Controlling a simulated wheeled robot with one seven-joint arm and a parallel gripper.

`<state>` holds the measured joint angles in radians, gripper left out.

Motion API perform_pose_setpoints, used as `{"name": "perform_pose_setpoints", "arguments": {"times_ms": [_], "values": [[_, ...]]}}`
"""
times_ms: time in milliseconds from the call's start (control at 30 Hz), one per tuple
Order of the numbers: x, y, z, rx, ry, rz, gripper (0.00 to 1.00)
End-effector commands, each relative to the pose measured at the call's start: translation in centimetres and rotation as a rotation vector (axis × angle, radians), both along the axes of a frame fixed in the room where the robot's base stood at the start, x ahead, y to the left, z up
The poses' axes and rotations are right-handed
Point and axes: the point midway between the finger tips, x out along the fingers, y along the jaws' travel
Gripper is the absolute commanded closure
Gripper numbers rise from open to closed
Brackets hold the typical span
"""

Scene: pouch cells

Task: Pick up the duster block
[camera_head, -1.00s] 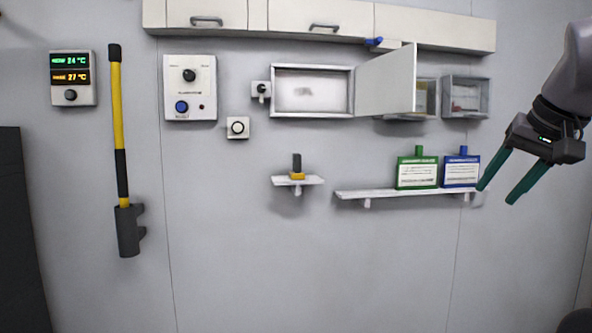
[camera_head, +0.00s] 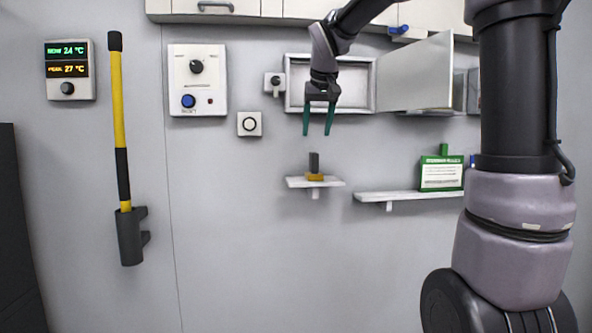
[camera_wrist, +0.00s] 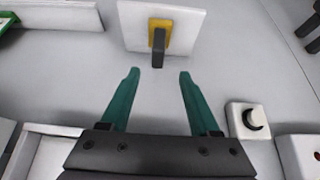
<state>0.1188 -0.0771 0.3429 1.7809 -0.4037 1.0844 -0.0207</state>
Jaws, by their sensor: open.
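The duster block stands upright on a small white wall shelf (camera_head: 330,184). It has a dark grey upper part (camera_head: 314,163) and a yellow base (camera_head: 315,177). My gripper (camera_head: 318,134) points down above it, open and empty, with teal fingers. The fingertips are a little above the top of the block and apart from it. In the wrist view the block (camera_wrist: 158,42) is just beyond the fingertips, roughly centred between them, on the shelf (camera_wrist: 189,29). The gripper (camera_wrist: 158,74) is open there too.
An open cabinet (camera_head: 375,80) with its door (camera_head: 415,75) swung out is behind my arm. A long shelf (camera_head: 400,196) with a green container (camera_head: 441,174) is to the right. A white button box (camera_head: 250,124) and a knob (camera_head: 275,84) are on the wall to the left.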

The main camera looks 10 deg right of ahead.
Motion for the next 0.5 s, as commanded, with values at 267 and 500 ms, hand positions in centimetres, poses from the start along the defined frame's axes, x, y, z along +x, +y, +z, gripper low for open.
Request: {"name": "perform_pose_setpoints", "arguments": {"times_ms": [267, 500], "values": [[1.9, -0.1, -3.5, 0.001, 0.003, -0.002, 0.38], [3.4, -0.2, -5.5, 0.001, 0.004, 0.000, 0.38]]}}
